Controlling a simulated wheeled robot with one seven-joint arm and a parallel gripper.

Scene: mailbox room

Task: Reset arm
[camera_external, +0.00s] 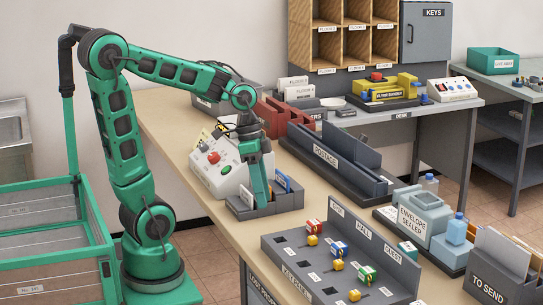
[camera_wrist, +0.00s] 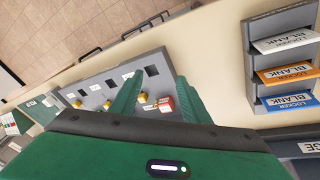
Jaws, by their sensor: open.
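My arm rises from its base at the left and bends down over the table. My gripper (camera_external: 261,196) points downward in front of or over the small grey card rack (camera_external: 288,201); from this side I cannot tell if they touch. In the wrist view the two green fingers of my gripper (camera_wrist: 155,90) stand apart with nothing held between them. The card rack (camera_wrist: 250,60) is to the right of the fingers there, holding a white, an orange and a blue card, each labelled LOCKER BLANK.
A grey key panel (camera_external: 272,241) with red, blue and green tags is at the front right. A white button box (camera_external: 222,166) stands behind my gripper. A postage tray (camera_external: 352,184) and envelope sealer (camera_external: 424,222) are to the right. Bare tabletop (camera_external: 228,222) lies before the rack.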

